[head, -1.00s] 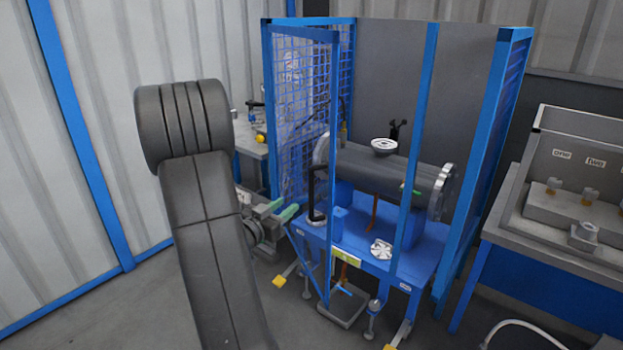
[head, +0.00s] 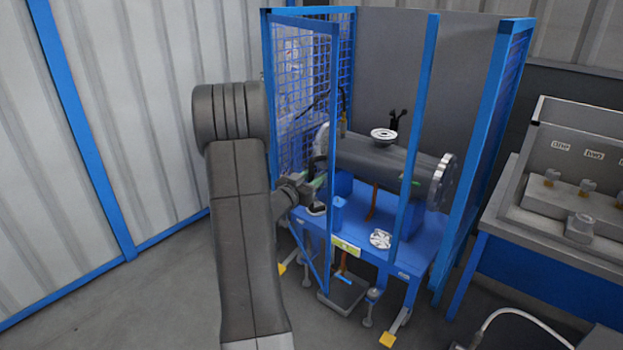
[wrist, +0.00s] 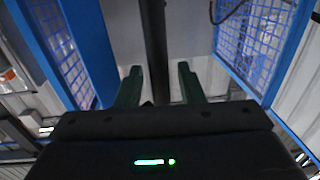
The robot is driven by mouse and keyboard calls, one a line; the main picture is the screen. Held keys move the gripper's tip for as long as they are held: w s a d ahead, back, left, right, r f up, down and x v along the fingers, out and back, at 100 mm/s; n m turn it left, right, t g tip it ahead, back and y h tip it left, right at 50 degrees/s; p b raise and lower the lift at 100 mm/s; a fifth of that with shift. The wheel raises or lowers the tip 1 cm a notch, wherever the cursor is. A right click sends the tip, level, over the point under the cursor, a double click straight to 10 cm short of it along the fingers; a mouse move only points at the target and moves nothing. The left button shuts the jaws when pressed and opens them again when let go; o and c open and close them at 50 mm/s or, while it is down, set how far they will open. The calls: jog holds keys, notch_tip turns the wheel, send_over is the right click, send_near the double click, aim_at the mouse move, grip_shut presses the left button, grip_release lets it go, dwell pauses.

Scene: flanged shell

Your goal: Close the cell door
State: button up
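The cell door (head: 334,110) is a blue-framed panel at the left of the cell in the head view. It stands open, its free upright edge apart from the blue middle post (head: 418,120). My gripper (head: 319,182) is at the door's black handle, which my gripper mostly hides in the head view. In the wrist view the two green fingers (wrist: 160,72) are spread apart. A dark upright bar (wrist: 153,40), apparently the handle, shows between them, nearer the left finger. I see no clear contact with either finger.
Inside the cell a grey flanged shell (head: 385,165) rests on a blue table (head: 405,258). A small pedal-like plate (head: 342,295) stands on the floor in front. A bench (head: 520,250) with labelled fittings is at the right. The floor at the left is clear.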

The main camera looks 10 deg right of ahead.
grip_shut()
jog(key=shift+d, duration=0.1)
